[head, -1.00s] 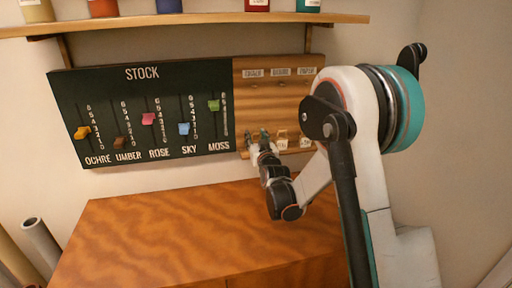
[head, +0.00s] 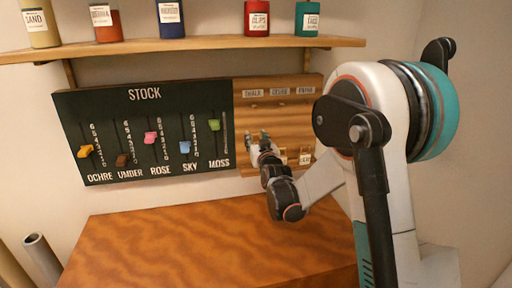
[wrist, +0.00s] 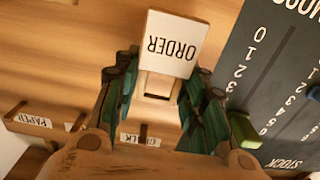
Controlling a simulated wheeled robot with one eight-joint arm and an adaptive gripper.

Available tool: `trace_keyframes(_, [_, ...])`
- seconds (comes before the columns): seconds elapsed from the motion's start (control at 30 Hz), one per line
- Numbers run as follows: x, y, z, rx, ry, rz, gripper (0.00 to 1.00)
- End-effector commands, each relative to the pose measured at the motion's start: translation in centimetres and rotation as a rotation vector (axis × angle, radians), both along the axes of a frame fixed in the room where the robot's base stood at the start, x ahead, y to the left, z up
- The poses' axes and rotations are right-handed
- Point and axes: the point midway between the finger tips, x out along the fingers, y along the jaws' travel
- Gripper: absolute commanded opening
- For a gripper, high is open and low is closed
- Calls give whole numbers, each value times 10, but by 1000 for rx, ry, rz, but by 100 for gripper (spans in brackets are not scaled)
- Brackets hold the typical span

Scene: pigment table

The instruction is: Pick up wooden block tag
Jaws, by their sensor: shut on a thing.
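The wooden block tag (wrist: 172,45) has a white face lettered ORDER, upside down in the wrist view. It sits between the two dark green fingers of my gripper (wrist: 160,98), which is shut on it. In the head view my gripper (head: 262,142) is in front of the lower left of the wooden panel (head: 280,120), right beside the black stock board. The fingers and wrist hide most of the held tag there. Another wooden tag with a white label (head: 305,158) sits at the panel's lower edge, right of my gripper.
The black STOCK board (head: 145,110) with coloured sliders is close on the left; its green slider (head: 214,125) is nearest my gripper. Labels, one reading PAPER (wrist: 30,120), run along the panel. A shelf (head: 200,46) of jars hangs above. The wooden cabinet top (head: 200,240) below is clear.

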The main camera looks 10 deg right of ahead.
Motion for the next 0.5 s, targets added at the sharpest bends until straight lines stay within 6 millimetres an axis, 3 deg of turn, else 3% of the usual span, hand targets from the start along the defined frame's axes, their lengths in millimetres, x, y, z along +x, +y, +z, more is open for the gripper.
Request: trace_keyframes(0.5, [-133,0,-2,0,1,0,22])
